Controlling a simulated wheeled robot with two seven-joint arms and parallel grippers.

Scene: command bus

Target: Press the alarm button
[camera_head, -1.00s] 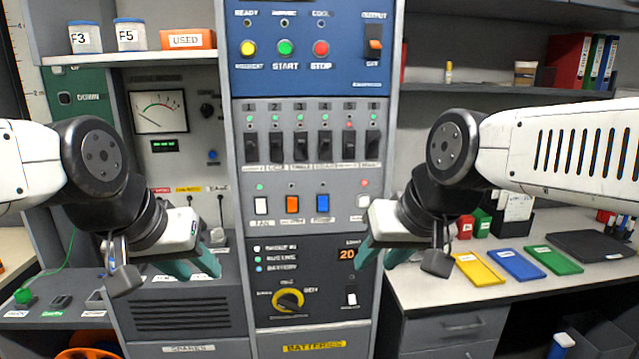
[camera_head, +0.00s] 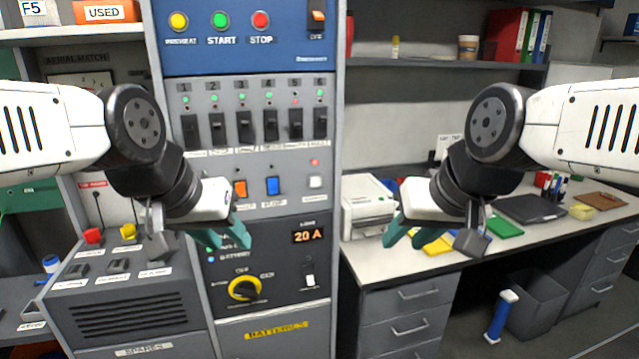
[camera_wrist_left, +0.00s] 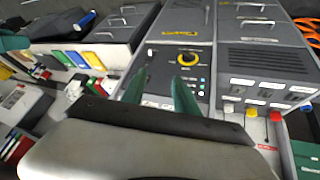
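No button with a readable alarm label shows. A control panel (camera_head: 240,165) stands left of centre in the head view. Its blue top has a yellow PREHEAT button (camera_head: 179,21), a green START button (camera_head: 220,20) and a red STOP button (camera_head: 261,20). My right gripper (camera_head: 408,236) is open and empty before the desk.
A yellow-ringed knob (camera_head: 244,289) sits on the lower panel. A sloped SPARES cabinet (camera_head: 135,310) stands left of it. On the right, a desk (camera_head: 480,240) holds a white printer-like device (camera_head: 365,205) and a green folder (camera_head: 505,228). A bin (camera_head: 537,303) stands below.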

